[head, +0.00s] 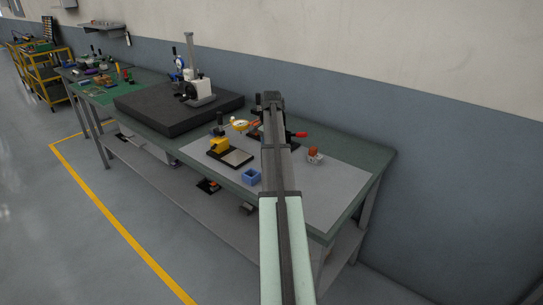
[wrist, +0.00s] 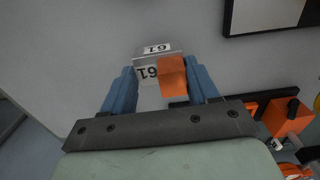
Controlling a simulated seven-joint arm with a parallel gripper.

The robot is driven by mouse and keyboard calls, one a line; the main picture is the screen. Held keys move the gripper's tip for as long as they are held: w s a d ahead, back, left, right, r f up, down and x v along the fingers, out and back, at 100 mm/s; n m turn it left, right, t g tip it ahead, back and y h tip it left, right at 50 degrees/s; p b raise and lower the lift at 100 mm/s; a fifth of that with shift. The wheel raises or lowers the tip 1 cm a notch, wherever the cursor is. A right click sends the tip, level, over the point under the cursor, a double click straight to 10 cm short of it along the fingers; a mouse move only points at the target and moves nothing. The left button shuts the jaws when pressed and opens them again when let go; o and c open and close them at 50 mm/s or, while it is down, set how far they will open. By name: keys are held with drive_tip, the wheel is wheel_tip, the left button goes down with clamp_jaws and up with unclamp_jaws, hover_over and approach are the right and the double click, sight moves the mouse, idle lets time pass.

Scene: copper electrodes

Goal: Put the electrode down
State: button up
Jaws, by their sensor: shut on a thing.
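In the wrist view the electrode (wrist: 172,77) is an orange copper block on a grey holder (wrist: 147,75) with white tags that read 61, one of them upside down. My gripper (wrist: 163,82) has two blue fingers, one on each side of it, and is shut on the electrode. The grey mat (wrist: 60,60) lies below; I cannot tell whether the electrode touches it. In the head view my arm reaches over the bench and hides the fingers and the held electrode.
On the grey mat (head: 325,188) stand a small copper-topped piece (head: 314,154), a blue open box (head: 251,177), a black-edged plate (head: 237,158) with a yellow block (head: 218,145), and a red handle (head: 299,134). The mat's front right is clear. A dark slab (head: 165,112) lies farther left.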

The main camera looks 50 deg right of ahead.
drive_tip(key=shift+f, duration=1.45)
drive_tip(key=o, duration=1.5)
drive_tip(key=shift+f, duration=0.15)
drive_tip(key=shift+o, duration=0.2)
wheel_tip(320, 180, up, 12)
drive_tip(key=shift+r, duration=0.15)
